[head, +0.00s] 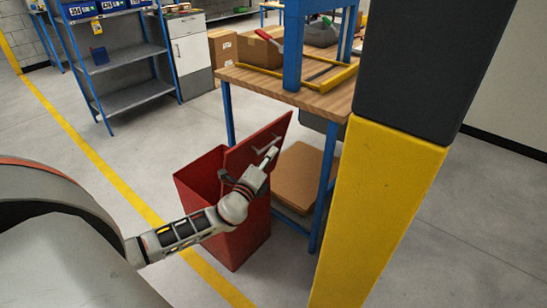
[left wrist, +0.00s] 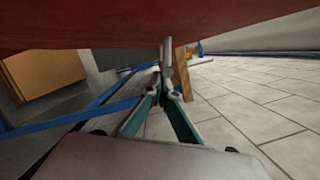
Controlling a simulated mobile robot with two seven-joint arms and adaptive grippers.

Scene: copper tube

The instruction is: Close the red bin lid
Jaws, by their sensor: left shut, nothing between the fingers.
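The red bin (head: 205,181) stands on the floor beside the workbench. Its red lid (head: 277,128) is raised and tilted, leaving the bin's mouth open. My left arm reaches across the front of the bin. My left gripper (head: 270,154) is shut and empty, in front of the raised lid in the head view. In the left wrist view the gripper (left wrist: 171,92) shows its green fingers closing together at the tips, and a red surface, apparently the lid (left wrist: 90,25), spans the top close above them. Whether they touch is unclear. My right gripper is not seen.
A wooden-topped workbench (head: 252,80) with blue legs stands right behind the bin, with a cardboard box (head: 300,177) beneath it. A yellow and black pillar (head: 385,200) blocks the right side. Blue shelving (head: 130,100) stands back left. Floor at left is clear.

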